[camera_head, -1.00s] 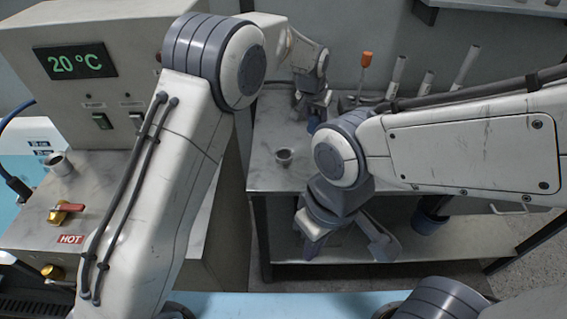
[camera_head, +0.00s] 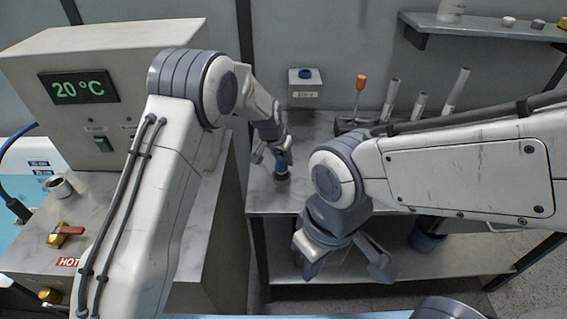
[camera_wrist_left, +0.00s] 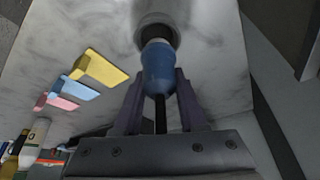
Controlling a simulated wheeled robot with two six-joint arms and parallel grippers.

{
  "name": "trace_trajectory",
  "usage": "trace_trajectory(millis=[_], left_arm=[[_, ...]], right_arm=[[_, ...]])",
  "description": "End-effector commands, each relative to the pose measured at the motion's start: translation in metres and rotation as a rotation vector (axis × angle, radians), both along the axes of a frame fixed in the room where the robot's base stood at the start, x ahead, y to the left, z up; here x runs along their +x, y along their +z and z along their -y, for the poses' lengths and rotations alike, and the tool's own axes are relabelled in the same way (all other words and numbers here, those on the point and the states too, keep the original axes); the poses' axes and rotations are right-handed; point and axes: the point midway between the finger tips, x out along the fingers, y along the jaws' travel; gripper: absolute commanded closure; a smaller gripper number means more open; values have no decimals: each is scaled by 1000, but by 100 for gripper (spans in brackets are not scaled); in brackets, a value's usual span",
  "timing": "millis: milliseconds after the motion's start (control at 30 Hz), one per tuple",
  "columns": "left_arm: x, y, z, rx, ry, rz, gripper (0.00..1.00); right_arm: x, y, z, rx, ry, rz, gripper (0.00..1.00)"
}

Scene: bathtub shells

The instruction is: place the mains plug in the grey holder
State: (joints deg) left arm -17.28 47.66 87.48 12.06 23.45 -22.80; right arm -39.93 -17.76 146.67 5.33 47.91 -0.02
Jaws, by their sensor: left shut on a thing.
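The round grey holder (camera_wrist_left: 154,18) is at the plug's far end, on the grey table. The plug's dark end lies at the holder's opening; I cannot tell how deep it sits. My right gripper (camera_head: 346,262) is open and empty, in front of the table edge.
The control cabinet (camera_head: 110,85) is left. Yellow, blue and pink pieces (camera_wrist_left: 98,68) show in the left wrist view.

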Motion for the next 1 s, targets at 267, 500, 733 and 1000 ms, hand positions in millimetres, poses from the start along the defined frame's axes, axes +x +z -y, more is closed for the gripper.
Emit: trace_trajectory(millis=[267, 500, 733, 1000], left_arm=[[0, -28, 0, 1, -1, 1, 100], [0, -29, 1, 1, -1, 1, 100], [0, -30, 0, 0, -1, 0, 30], [0, -26, 0, 0, -1, 0, 30]], right_arm=[[0, 9, 0, 0, 0, 0, 100], [0, 7, 0, 0, 0, 0, 100], [0, 7, 0, 0, 0, 0, 100], [0, 10, 0, 0, 0, 0, 100]])
